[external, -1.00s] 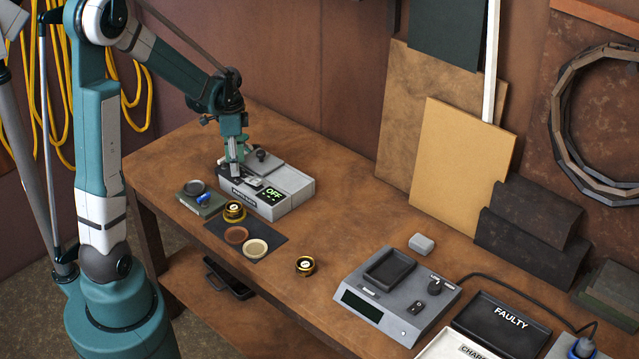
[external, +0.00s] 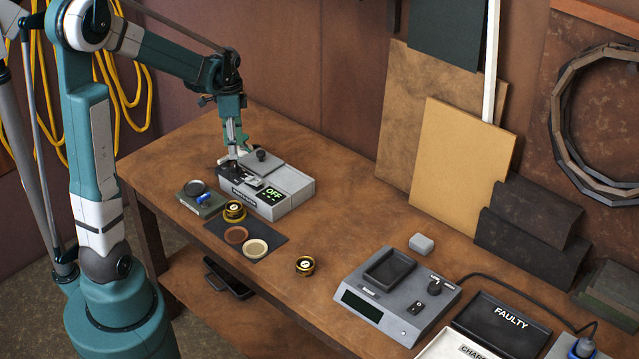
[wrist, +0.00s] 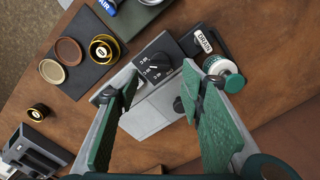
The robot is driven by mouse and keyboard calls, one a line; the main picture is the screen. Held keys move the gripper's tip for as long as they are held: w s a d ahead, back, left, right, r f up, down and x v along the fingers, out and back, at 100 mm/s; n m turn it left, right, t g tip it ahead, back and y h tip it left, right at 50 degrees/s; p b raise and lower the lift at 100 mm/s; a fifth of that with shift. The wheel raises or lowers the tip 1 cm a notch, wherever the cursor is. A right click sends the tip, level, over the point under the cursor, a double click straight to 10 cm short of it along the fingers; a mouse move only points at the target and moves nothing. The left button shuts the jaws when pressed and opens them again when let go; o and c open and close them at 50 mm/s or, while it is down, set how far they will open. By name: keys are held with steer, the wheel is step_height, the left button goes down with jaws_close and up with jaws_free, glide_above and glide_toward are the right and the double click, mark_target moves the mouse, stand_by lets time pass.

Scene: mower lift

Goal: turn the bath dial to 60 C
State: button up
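The bath (external: 296,188) is a grey box near the far-left part of the bench, with a green OFF readout (external: 273,195) on its top. In the wrist view, the black dial (wrist: 155,67) with white marks sits on the grey bath body (wrist: 150,118), beyond and between my fingertips. My gripper (wrist: 165,90) is open, its green pads wide apart, with nothing held. In the external view, my gripper (external: 234,157) is over the left end of the bath and hides part of it. I cannot read the dial's pointer setting.
The lid knob (external: 262,155) stands up from the bath. A dark mat (external: 276,240) with round parts lies in front; a green block (external: 203,207) lies left.

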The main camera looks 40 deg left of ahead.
mark_target(239, 165)
steer(key=shift+r, duration=2.7)
steer(key=s+d+r+n+t, duration=0.2)
steer(key=s+d+n+t, duration=0.1)
steer(key=s+d, duration=0.6)
steer(key=s+d+r+n+t, duration=0.3)
steer(key=s+d+n+t, duration=0.1)
steer(key=s+d, duration=0.5)
steer(key=shift+d+r+n, duration=0.35)
steer(key=shift+d+n, duration=0.1)
steer(key=shift+n, duration=0.15)
steer(key=shift+s, duration=0.1)
step_height(239, 165, down, 15)
steer(key=b, duration=1.5)
stand_by(0.7)
